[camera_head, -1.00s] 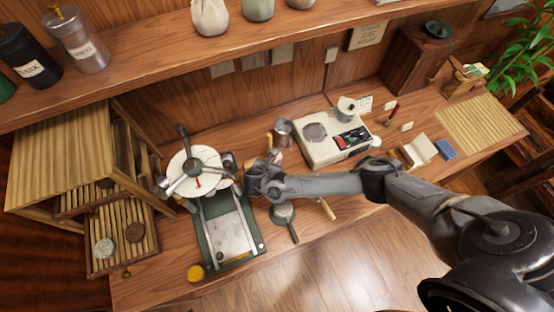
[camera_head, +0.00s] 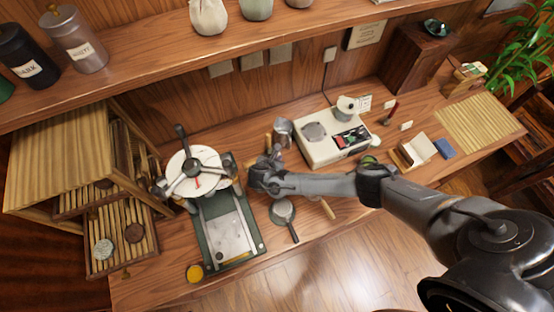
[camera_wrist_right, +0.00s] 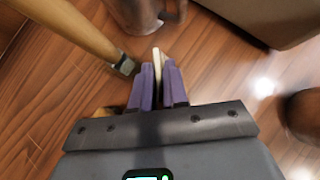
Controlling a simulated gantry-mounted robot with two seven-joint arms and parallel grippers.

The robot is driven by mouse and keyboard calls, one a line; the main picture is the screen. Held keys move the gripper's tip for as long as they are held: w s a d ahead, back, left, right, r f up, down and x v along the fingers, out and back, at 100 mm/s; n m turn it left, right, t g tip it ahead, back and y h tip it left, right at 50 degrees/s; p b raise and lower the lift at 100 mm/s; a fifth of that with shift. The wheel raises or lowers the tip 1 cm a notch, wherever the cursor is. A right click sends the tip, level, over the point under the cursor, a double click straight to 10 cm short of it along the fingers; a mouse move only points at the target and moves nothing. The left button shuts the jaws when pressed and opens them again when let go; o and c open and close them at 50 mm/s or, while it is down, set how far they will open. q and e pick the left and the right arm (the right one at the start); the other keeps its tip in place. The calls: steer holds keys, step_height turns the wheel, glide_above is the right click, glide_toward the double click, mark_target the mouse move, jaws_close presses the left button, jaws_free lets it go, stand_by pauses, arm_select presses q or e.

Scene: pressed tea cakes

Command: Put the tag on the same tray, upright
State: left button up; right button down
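The slatted wooden tray (camera_head: 115,262) is pulled out below the rack at the left. It holds a pale tea cake (camera_head: 104,250) and a dark tea cake (camera_head: 134,233). My right gripper (camera_head: 262,166) is above the table just right of the press, its fingertips hard to make out there. In the right wrist view its purple fingers (camera_wrist_right: 158,88) are closed on a thin cream tag (camera_wrist_right: 157,62), seen edge-on and projecting past the fingertips. Other small white tags (camera_head: 389,104) (camera_head: 406,126) stand at the right of the table. My left gripper is not in view.
The press (camera_head: 195,175) with its green base stands between tray and right gripper. A metal jug (camera_head: 283,132), a pan (camera_head: 283,212) and a white scale (camera_head: 318,150) are close to the arm. A wooden handle (camera_wrist_right: 75,28) passes near the fingers. A shelf overhangs the back.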

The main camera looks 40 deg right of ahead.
stand_by(0.4)
steer(key=shift+r, duration=0.1)
steer(key=shift+r, duration=0.45)
step_height(320, 180, up, 3)
steer(key=shift+r, duration=0.2)
steer(key=s+d+r+p, duration=0.1)
steer(key=s+d+r, duration=0.5)
steer(key=s+d, duration=0.15)
steer(key=w+a+r+n+t+y+p, duration=0.1)
steer(key=w+a+r+n+p, duration=0.25)
steer(key=r, duration=0.55)
steer(key=w+a+r+t+y+p, duration=0.1)
steer(key=w+a+r+p, duration=0.1)
steer(key=a+r+p, duration=0.55)
steer(key=a+r+n+t+y, duration=0.1)
steer(key=a+r+n+y, duration=0.2)
steer(key=r, duration=0.3)
steer(key=a+r+n+t+y, duration=0.2)
steer(key=a+r+n+y, duration=0.1)
steer(key=a+r+n, duration=0.2)
steer(key=shift+s+r+n+p, duration=0.4)
steer(key=shift+r+n+p, duration=0.05)
steer(key=shift+r+n, duration=0.1)
